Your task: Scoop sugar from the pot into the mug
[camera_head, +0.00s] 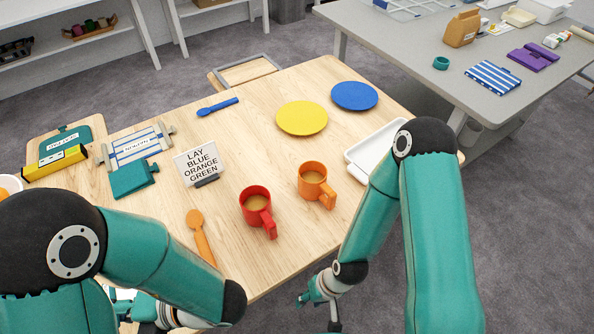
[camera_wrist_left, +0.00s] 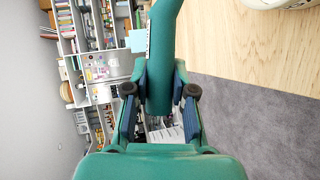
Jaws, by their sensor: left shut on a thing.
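In the left wrist view my left gripper (camera_wrist_left: 160,90) is shut on a long teal handle (camera_wrist_left: 162,45); its far end is out of view. A red mug (camera_head: 255,202) and an orange mug (camera_head: 312,180), both with brownish contents, stand upright on the wooden table (camera_head: 240,140). At the left edge of the head view is part of a white round vessel (camera_head: 8,185) with orange showing inside; I cannot tell whether it is the sugar pot. My right gripper (camera_head: 318,300) hangs off the table's front edge, away from the mugs; its jaw opening is unclear.
An orange spoon (camera_head: 200,236) lies left of the red mug. A sign (camera_head: 198,163) stands behind it. Yellow (camera_head: 302,118) and blue (camera_head: 354,96) plates and a white tray (camera_head: 372,152) lie farther back. A grey table (camera_head: 420,40) stands at back right.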

